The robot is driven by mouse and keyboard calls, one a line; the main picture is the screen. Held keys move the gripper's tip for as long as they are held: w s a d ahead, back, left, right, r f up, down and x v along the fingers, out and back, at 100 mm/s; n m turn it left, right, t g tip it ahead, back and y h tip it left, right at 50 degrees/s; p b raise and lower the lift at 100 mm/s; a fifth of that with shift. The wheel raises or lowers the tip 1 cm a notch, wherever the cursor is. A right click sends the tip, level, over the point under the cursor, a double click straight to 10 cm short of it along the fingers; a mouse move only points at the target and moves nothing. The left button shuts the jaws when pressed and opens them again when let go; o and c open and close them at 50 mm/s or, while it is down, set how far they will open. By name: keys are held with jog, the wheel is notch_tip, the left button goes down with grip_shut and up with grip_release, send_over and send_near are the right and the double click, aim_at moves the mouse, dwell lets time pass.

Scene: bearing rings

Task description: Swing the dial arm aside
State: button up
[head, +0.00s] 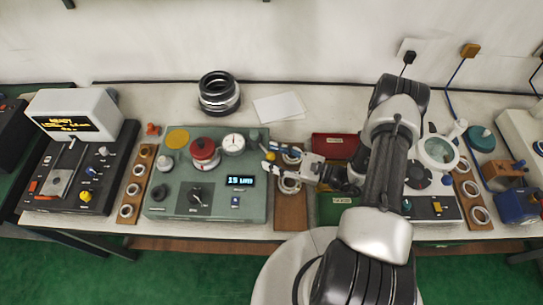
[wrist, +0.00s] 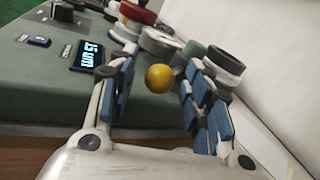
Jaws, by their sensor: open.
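The green gauge station (head: 160,205) stands in the middle of the bench, its display reading about 15 um. On its top are a red-topped round part (head: 204,152) and a white-faced dial (head: 234,144). A yellow ball (wrist: 159,78), seemingly the dial arm's knob, is at the station's right side; the arm itself is mostly hidden. My gripper (head: 269,151) is open at the station's right edge. In the wrist view the ball shows between my blue-padded fingers (wrist: 158,85), with gaps on both sides. The dial (wrist: 160,42) is behind it.
A stack of dark and silver rings (head: 219,95) and white paper (head: 279,107) lie at the back. A wooden ring board (head: 291,215) is under my gripper. Red (head: 333,146) and green (head: 333,207) bins stand right of it. A display device (head: 75,112) is at left.

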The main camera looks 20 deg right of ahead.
jog(key=shift+w+a, duration=0.35)
jog(key=shift+a, duration=0.1)
jog(key=shift+c, duration=0.6)
grip_shut()
